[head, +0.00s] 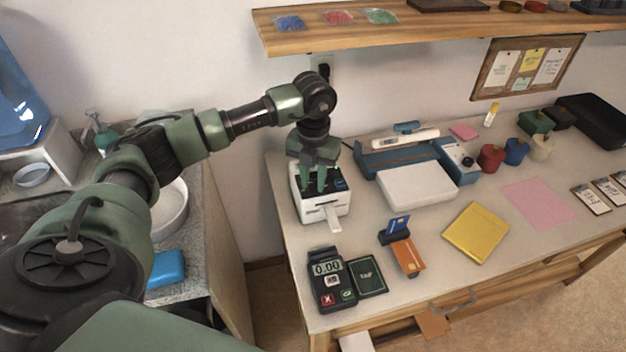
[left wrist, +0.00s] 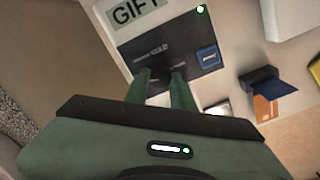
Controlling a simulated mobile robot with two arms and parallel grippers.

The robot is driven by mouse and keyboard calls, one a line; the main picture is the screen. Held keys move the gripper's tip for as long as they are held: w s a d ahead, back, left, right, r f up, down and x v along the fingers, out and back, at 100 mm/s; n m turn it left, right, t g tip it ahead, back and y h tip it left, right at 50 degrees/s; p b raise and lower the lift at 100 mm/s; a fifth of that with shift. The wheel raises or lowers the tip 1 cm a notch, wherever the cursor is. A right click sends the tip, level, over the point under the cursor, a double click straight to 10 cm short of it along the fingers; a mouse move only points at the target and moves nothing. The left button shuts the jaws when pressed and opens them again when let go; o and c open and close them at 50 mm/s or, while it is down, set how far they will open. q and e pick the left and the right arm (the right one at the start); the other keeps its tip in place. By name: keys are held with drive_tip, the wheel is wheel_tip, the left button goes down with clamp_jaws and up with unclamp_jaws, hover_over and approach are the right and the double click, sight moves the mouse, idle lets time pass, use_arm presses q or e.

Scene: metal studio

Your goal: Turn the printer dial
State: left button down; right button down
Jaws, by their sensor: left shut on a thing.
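The small white-and-black printer (head: 311,211) stands at the left end of the table, with a white paper strip coming out of its front. My left gripper (head: 322,186) points down onto the printer's top. There my left gripper (left wrist: 160,82) is closed around the dark dial, which is mostly hidden between the fingertips. The dial's angle cannot be made out. My right gripper is not in view.
A shelf (head: 400,35) hangs above.

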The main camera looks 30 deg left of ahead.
sight(313, 184)
use_arm(q)
drive_tip(key=shift+w+n, duration=0.1)
drive_tip(key=shift+n, duration=1.5)
drive_tip(key=shift+r, duration=0.1)
drive_tip(key=c, duration=1.2)
unclamp_jaws()
wheel_tip(313, 184, up, 8)
drive_tip(key=shift+f+b, duration=0.15)
drive_tip(key=shift+b, duration=0.65)
drive_tip(key=shift+f, duration=0.1)
